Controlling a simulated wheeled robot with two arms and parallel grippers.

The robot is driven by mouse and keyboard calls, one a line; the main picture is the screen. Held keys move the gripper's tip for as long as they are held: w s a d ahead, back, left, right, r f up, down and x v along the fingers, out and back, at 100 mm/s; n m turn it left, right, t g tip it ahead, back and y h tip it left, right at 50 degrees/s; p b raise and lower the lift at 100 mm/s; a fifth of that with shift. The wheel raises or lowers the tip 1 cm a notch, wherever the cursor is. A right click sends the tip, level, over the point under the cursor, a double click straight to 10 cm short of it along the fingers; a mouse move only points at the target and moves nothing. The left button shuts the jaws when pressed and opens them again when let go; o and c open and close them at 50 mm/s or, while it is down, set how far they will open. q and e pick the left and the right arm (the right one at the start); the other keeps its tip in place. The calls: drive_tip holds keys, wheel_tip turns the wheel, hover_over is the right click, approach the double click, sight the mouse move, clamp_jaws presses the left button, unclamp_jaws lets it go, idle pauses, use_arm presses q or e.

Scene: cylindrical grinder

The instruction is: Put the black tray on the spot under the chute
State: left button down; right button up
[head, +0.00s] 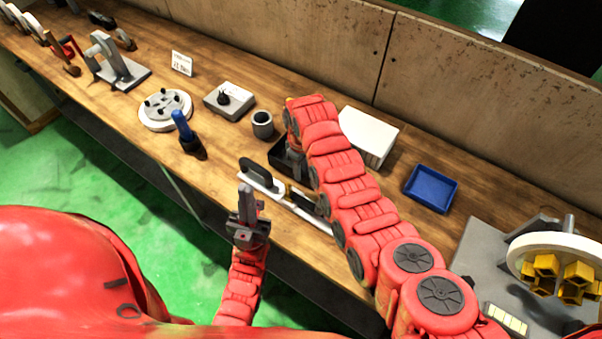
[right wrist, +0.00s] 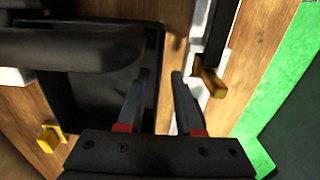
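The black tray (head: 279,157) is on the bench in the head view, largely hidden behind my right arm. In the right wrist view the tray (right wrist: 100,110) lies below my right gripper (right wrist: 158,75). One finger is over the tray and the other is past its right rim, with a gap between them. A thick black bar (right wrist: 80,48) crosses above the tray; I cannot tell what it belongs to. My left gripper (head: 250,195) is in front of the bench edge, its fingers pointing up, apparently empty. I cannot make out a chute or a marked spot.
A black-handled measuring tool (head: 262,175) lies by the bench's front edge, close to the tray. A white box (head: 368,136) stands behind my right arm, with a blue tray (head: 431,187) to its right. A grey cup (head: 262,124) and blue-handled tool (head: 183,130) stand left.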

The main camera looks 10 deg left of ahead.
wheel_tip(320, 180, up, 5)
drive_tip(key=shift+w+b, duration=0.15)
drive_tip(key=shift+b, duration=0.85)
drive_tip(key=shift+r+p, duration=0.7)
drive_tip(key=shift+r, duration=1.2)
